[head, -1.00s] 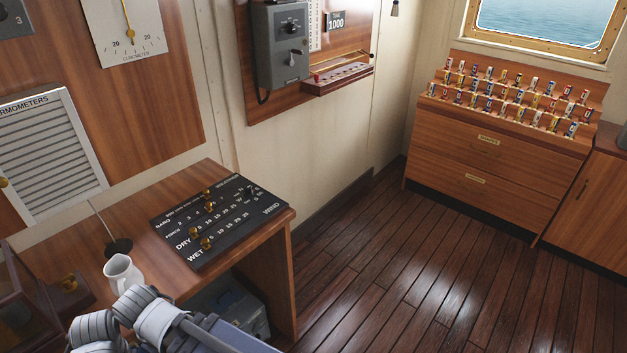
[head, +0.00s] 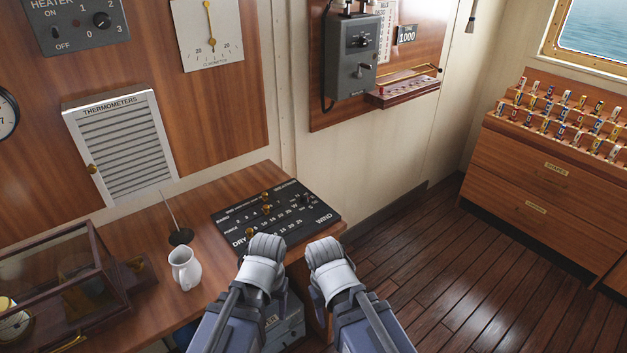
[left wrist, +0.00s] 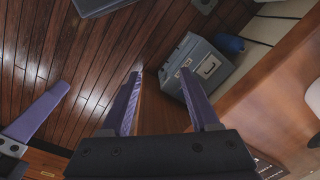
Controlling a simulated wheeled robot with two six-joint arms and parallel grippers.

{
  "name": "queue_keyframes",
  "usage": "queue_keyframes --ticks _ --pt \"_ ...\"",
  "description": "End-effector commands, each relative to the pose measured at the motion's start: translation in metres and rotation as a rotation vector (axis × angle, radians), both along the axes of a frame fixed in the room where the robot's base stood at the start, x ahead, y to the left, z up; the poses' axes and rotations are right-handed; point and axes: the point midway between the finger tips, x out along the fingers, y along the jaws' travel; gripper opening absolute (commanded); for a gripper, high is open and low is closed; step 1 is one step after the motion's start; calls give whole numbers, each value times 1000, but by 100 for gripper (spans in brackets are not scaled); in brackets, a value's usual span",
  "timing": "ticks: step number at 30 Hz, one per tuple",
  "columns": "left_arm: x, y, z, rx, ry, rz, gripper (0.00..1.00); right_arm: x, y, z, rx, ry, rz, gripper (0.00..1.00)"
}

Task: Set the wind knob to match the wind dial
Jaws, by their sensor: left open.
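The black settings board (head: 232,222) lies on the wooden desk, with brass knobs and a WIND label at its right end. A small dark knob (head: 308,200) sits by that label; its pointing is too small to read. I cannot make out a wind dial. My left gripper (left wrist: 161,82) is open and empty in the left wrist view, pointing toward the floor and desk side. In the head view my forearms and wrists are in front of the board's near edge and hide the fingers. One purple finger of my right gripper (left wrist: 38,112) shows; its opening does not.
A grey box (left wrist: 197,75) sits below the desk. A flag cabinet (head: 540,180) stands at right. Floor between is clear.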

Motion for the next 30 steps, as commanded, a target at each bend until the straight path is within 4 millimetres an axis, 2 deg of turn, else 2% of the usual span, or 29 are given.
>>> queue_keyframes --ticks 1,3,8,11,14,15,20,27,30 --pt "7 11 38 -10 -9 33 62 0 0 38 0 0 0 55" --pt "15 22 57 -23 -20 69 62 0 0 57 0 0 1 55" --pt "36 41 92 -44 -42 139 62 0 0 93 0 0 1 55" --pt "56 49 112 -56 -54 180 62 0 0 112 0 0 1 55" --pt "94 52 132 -69 -62 230 62 0 0 132 0 0 1 55" --pt "117 50 138 -72 -63 253 62 0 0 138 0 0 1 55" --pt "197 26 140 -78 -56 320 62 0 0 140 0 0 1 55" --pt "309 -35 138 -74 -35 401 62 0 0 139 0 0 1 55" --pt "346 -61 138 -71 -28 430 62 0 0 139 0 0 1 55"
